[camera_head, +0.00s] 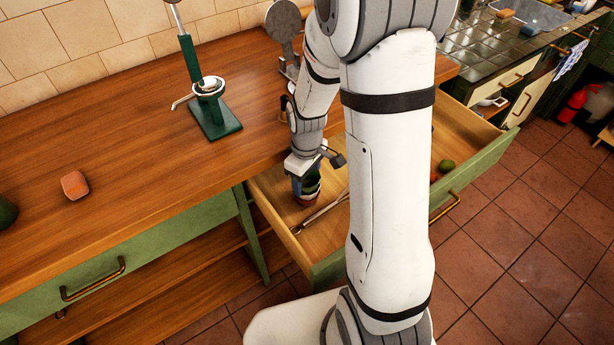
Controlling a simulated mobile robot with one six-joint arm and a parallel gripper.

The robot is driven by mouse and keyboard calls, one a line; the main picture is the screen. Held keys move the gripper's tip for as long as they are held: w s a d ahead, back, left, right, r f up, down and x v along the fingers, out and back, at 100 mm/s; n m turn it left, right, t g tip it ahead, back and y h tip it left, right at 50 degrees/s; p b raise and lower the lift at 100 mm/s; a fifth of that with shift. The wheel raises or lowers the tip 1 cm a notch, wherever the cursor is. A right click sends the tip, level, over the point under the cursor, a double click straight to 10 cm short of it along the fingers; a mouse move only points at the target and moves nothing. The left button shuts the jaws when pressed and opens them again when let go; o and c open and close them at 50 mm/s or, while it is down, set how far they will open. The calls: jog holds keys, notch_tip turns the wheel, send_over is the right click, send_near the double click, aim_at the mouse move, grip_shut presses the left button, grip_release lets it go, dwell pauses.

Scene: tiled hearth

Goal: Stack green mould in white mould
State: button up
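My gripper (306,170) points down into the open drawer (270,200), at its left end. A dark green cup-like thing (312,186), which looks like the green mould, is directly below and against the gripper. A reddish and pale piece (307,202) shows under it. I cannot tell whether that piece is another mould. The fingertips are too small and covered to show whether they are shut on the green thing. I cannot make out the white mould for sure; my arm hides the drawer's middle.
A long metal utensil (322,212) lies beside the green thing. A round green item (447,166) lies at the drawer's right. On the wooden counter stand a green stand (212,115) with a pale dish and an orange block (74,185). The counter between them is clear.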

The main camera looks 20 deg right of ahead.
jog(key=o, duration=0.4)
jog(key=shift+r, duration=0.1)
notch_tip(320, 180, up, 13)
jog(key=p, duration=0.2)
jog(key=s+r+m, duration=0.2)
jog(key=s, duration=0.2)
jog(key=s+r+m+t, duration=0.1)
jog(key=s+r+m, duration=0.2)
jog(key=s, duration=0.2)
jog(key=s+r+m+t, duration=0.1)
jog(key=s+r+m, duration=0.1)
jog(key=s, duration=0.3)
jog(key=shift+r+m, duration=0.2)
jog(key=shift+m, duration=0.2)
